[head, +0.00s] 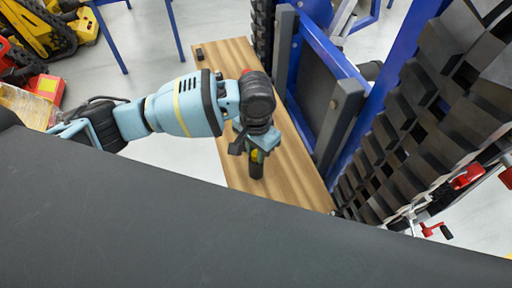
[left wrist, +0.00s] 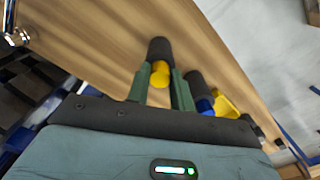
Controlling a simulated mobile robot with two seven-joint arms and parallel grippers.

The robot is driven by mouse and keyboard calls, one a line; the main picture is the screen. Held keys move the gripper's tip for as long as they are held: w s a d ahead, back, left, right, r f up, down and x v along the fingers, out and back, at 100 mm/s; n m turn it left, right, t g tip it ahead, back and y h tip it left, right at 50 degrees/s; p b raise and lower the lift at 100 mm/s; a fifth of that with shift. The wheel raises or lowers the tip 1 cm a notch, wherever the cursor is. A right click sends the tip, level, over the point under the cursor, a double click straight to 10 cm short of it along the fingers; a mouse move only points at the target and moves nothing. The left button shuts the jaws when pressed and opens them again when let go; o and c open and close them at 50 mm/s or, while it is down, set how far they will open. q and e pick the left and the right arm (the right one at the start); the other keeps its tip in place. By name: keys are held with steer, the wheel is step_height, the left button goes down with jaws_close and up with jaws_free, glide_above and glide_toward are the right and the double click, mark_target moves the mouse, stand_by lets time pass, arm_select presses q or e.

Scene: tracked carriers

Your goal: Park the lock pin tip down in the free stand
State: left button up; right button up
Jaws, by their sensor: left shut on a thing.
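My left gripper (head: 256,152) points down over the wooden bench. It is shut on the lock pin, whose yellow part (left wrist: 160,75) shows between the two green fingers in the left wrist view. A dark cylinder (left wrist: 160,49) lies in line with the yellow part, just beyond the fingertips; it also shows below the gripper in the head view (head: 256,170). I cannot tell whether the pin's tip is inside it or apart from it. A second dark cylinder (left wrist: 194,82) stands beside the right finger, with a blue part (left wrist: 205,106) at its near end. My right gripper is not in view.
The wooden bench (head: 228,57) has a small dark block (head: 200,54) at its far end. A blue frame with dark uprights (head: 342,115) and a large dark track (head: 400,130) close off the right side. A yellow piece (left wrist: 226,105) is near the second cylinder.

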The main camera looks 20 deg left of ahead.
arm_select(q)
steer(key=shift+f, duration=0.1)
steer(key=o, duration=1)
steer(key=shift+o, duration=0.2)
steer(key=shift+r, duration=3.95)
